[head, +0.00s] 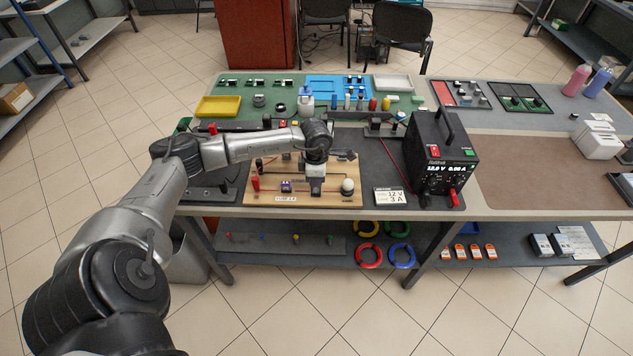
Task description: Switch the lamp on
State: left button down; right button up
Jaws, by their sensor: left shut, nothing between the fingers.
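A wooden board (280,199) lies on the dark mat at the front of the table. A white round lamp bulb (347,186) stands at its right end and looks unlit. A small purple part (286,186) sits left of centre, and a red-topped part (255,182) stands at the left end. My left gripper (316,192) points down over the board, just left of the bulb, shut and empty. It hides what lies under and behind it, so I cannot tell whether it touches anything. A black power supply (437,160) to the right reads 12.0 V and 0.00 A. My right gripper is out of view.
A card reading 12 V 3 A (389,197) lies between board and supply. Behind are a blue tray (340,88), a yellow tray (218,106) and small bottles. A brown mat (545,165) at the right is mostly clear.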

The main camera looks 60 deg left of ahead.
pick_arm(q)
notch_tip(320, 180, up, 12)
jog(key=a+p, duration=0.1)
jog(key=shift+w+p, duration=0.3)
jog(key=shift+w, duration=0.1)
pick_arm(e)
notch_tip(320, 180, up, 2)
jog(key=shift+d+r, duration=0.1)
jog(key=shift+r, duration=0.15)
pick_arm(q)
jog(key=shift+a, duration=0.1)
